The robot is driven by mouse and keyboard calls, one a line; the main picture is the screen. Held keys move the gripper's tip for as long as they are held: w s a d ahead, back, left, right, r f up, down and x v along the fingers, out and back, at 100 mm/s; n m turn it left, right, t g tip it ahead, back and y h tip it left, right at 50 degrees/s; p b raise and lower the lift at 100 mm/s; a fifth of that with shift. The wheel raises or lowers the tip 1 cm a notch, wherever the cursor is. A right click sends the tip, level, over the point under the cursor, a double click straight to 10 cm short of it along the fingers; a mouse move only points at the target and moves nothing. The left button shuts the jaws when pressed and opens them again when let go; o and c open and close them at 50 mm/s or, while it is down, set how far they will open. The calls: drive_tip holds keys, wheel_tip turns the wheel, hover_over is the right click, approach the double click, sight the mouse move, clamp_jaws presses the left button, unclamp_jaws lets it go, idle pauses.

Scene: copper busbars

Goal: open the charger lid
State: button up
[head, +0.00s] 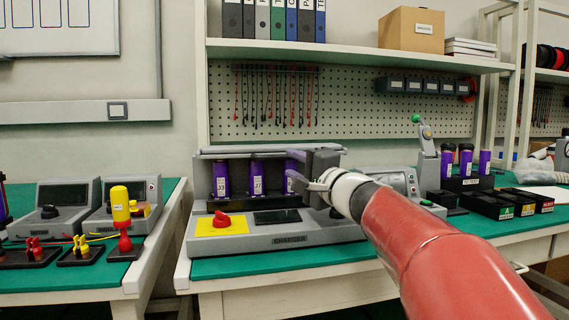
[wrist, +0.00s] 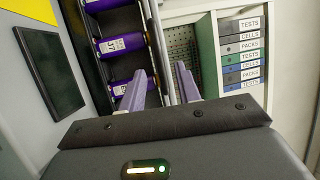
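The charger (head: 290,238) stands on the green bench, with a yellow panel, a red knob and a dark screen on its front. Several purple cells (head: 257,178) stand in its bay. A grey bar along the lid (head: 240,151) runs across the top of the bay; whether the lid is raised at all is hard to tell. My gripper (head: 308,172) is at the bay's right end and hides part of it. In the wrist view, my gripper's fingers (wrist: 162,72) are apart, with the lid's long grey bar (wrist: 156,42) running between them. Contact with the bar is unclear.
A shelf with binders (head: 285,20) and a cardboard box (head: 411,29) is above. A grey device with a green-topped lever (head: 426,150) and black trays (head: 490,204) stand to the right. Another bench with meters (head: 62,207) is at left, across a gap.

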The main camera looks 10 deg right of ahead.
sight(280, 158)
drive_tip(key=p+x, duration=0.1)
drive_tip(key=x, duration=0.5)
drive_tip(key=shift+w+a, duration=0.2)
clamp_jaws()
